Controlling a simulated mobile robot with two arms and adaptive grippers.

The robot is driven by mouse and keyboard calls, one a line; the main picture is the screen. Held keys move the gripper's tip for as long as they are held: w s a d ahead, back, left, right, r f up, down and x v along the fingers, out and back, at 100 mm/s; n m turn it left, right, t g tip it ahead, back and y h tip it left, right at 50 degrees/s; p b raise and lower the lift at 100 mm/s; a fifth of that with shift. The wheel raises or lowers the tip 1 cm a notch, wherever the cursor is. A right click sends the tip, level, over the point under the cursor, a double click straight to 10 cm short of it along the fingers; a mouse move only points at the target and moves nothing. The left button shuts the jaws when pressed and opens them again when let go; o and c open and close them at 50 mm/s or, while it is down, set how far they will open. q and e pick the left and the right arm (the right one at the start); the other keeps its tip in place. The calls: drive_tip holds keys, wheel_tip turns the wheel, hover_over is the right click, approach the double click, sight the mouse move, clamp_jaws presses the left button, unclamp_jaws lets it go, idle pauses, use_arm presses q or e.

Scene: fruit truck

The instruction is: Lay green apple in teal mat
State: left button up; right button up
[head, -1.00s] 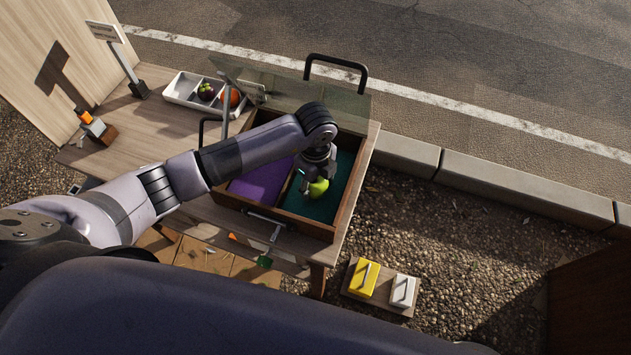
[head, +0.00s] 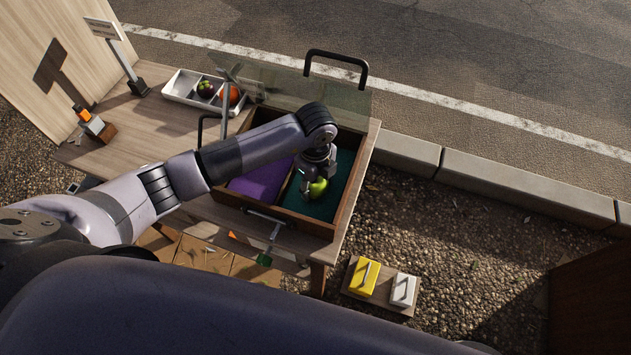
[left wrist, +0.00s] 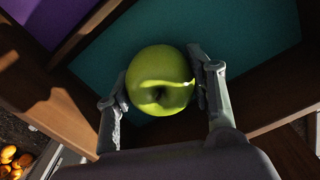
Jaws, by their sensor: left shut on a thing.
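The green apple (head: 317,188) is in my left gripper (head: 314,184), over the teal mat (head: 325,208) in the right compartment of the wooden drawer box. In the left wrist view the apple (left wrist: 160,82) sits between both fingers (left wrist: 162,92), which touch its sides. The teal mat (left wrist: 240,30) fills the floor around it in that view. I cannot tell whether the apple touches the mat. My right gripper is not in view.
A purple mat (head: 262,180) lies in the left compartment, past a wooden divider. A raised glass lid with a black handle (head: 336,58) stands behind the box. A white tray (head: 180,88) holds a mangosteen (head: 205,88) and an orange fruit (head: 231,95).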

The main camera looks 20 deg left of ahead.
use_arm(q)
drive_tip(key=shift+f, duration=0.25)
idle(0.4)
drive_tip(key=o, duration=1.4)
drive_tip(key=shift+r, duration=0.15)
wheel_tip(320, 180, up, 13)
drive_tip(key=p, duration=1)
drive_tip(key=shift+s+f, duration=0.1)
drive_tip(key=shift+f, duration=0.1)
idle(0.4)
